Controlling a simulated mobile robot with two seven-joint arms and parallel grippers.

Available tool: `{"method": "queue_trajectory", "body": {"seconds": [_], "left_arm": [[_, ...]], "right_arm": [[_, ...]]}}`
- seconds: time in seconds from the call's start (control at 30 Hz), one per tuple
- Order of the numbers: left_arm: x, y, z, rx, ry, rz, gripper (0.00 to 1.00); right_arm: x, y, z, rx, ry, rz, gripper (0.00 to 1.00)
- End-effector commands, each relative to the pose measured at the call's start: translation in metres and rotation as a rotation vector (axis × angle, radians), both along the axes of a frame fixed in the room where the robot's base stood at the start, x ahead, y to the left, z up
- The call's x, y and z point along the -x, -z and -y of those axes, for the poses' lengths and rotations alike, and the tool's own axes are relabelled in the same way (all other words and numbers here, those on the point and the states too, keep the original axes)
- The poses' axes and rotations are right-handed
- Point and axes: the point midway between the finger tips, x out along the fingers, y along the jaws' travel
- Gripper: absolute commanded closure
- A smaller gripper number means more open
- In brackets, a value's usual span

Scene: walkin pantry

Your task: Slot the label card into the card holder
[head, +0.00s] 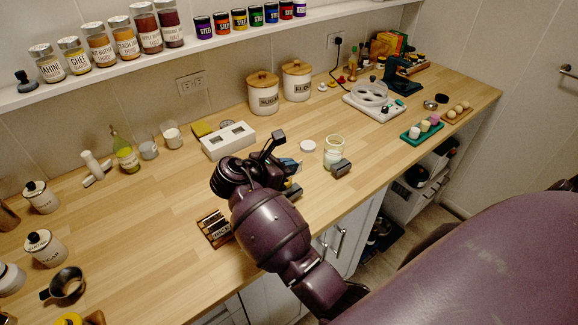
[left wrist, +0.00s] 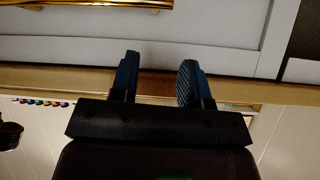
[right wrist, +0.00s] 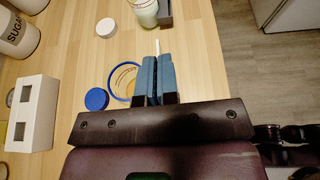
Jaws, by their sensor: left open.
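My right gripper (head: 289,165) is over the counter's middle; in the right wrist view (right wrist: 157,75) its blue fingers are nearly together. A thin white edge (right wrist: 157,46) shows between their tips, seemingly the label card edge-on; its face is hidden. A small dark grey block (head: 341,168), apparently the card holder, sits against a glass jar (head: 333,148); it also shows ahead of the fingertips in the right wrist view (right wrist: 165,14), apart from them. My left gripper (left wrist: 157,80) is open and empty, facing a white cabinet front; it is not visible in the head view.
A white box with square openings (head: 229,141), a white lid (head: 308,146) and a blue lid (right wrist: 97,99) lie near the right gripper. A wooden rack with dark labels (head: 215,228) lies at the front edge. Canisters (head: 263,93) stand behind.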

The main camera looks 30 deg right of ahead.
Motion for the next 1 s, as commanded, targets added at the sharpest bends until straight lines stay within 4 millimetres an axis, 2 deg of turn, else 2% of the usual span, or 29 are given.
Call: {"method": "queue_trajectory", "body": {"seconds": [0.17, 0.7, 1.0], "left_arm": [[0.0, 0.0, 0.0, 0.0, 0.0, 0.0, 0.57], [0.0, 0.003, 0.0, 0.0, 0.0, 0.002, 0.57], [-0.001, 0.003, 0.0, 0.0, 0.001, 0.006, 0.57]], "right_arm": [[0.0, 0.007, -0.001, -0.001, 0.001, -0.001, 1.0], [0.0, 0.048, -0.001, -0.001, 0.001, -0.001, 1.0], [0.0, 0.058, -0.001, -0.001, 0.0, -0.001, 1.0]]}}
